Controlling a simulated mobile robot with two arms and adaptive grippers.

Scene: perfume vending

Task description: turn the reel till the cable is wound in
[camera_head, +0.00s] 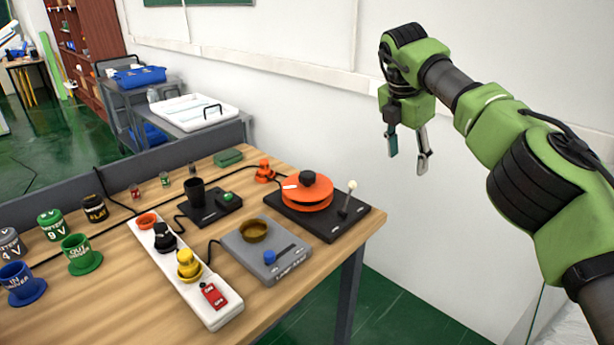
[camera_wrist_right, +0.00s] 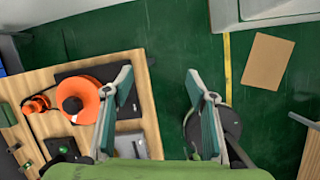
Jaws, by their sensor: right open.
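The orange reel (camera_head: 307,192) with a black knob on top sits on a black base plate (camera_head: 330,226) at the table's right corner. A lever with a white ball tip (camera_head: 352,185) stands on the same plate. An orange plug (camera_head: 265,171) lies just left of the reel. My right gripper (camera_head: 407,164) is open and empty, in the air to the right of and above the reel. In the right wrist view, the reel (camera_wrist_right: 82,100) is left of the open fingers (camera_wrist_right: 158,100). My left gripper is out of view.
A white power strip (camera_head: 215,307) with plugs, a grey box with a blue knob (camera_head: 268,252) and a black cup on a plate (camera_head: 197,192) stand left of the reel. Several coloured cups are at the far left.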

